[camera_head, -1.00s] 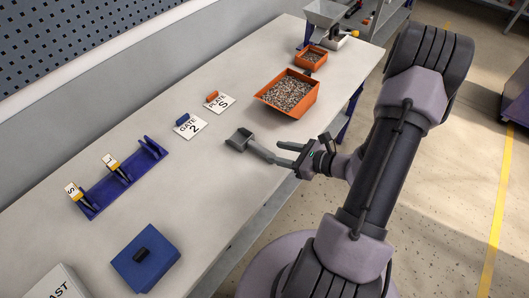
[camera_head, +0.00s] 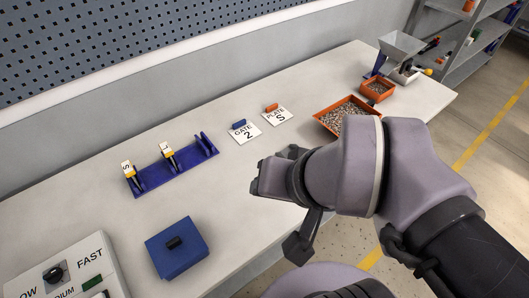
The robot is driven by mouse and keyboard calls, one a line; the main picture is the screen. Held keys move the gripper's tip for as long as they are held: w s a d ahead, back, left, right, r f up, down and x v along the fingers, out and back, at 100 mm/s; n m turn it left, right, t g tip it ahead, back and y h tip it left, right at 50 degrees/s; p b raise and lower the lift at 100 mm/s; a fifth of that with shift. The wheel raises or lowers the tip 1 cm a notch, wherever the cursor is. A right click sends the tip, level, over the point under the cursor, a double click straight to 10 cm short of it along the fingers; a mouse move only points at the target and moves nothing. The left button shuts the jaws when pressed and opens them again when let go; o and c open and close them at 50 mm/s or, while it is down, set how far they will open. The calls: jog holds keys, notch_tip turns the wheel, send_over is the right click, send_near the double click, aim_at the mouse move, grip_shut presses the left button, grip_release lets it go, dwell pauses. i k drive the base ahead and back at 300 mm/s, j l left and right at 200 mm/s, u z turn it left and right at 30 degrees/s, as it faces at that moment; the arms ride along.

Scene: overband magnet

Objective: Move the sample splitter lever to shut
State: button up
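A grey hopper unit (camera_head: 402,46) on a blue stand is at the far right end of the bench. A small yellow-orange knob (camera_head: 428,72) shows at its right side. I cannot tell whether the knob is the splitter lever, or its setting. My gripper (camera_head: 270,178) is over the bench's front part, far from the hopper unit and left of the orange tray. My wrist hides most of its fingers, so I cannot tell whether they are open or shut.
A gravel-filled orange tray (camera_head: 326,122), partly hidden by my arm, and a smaller orange tray (camera_head: 376,91) stand before the hopper unit. Two cards (camera_head: 244,134) (camera_head: 279,118), a blue rack (camera_head: 155,182), a blue box (camera_head: 176,249) and a speed panel (camera_head: 86,270) occupy the left.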

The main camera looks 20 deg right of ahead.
aim_at(428, 71)
jog(key=z, duration=1.65)
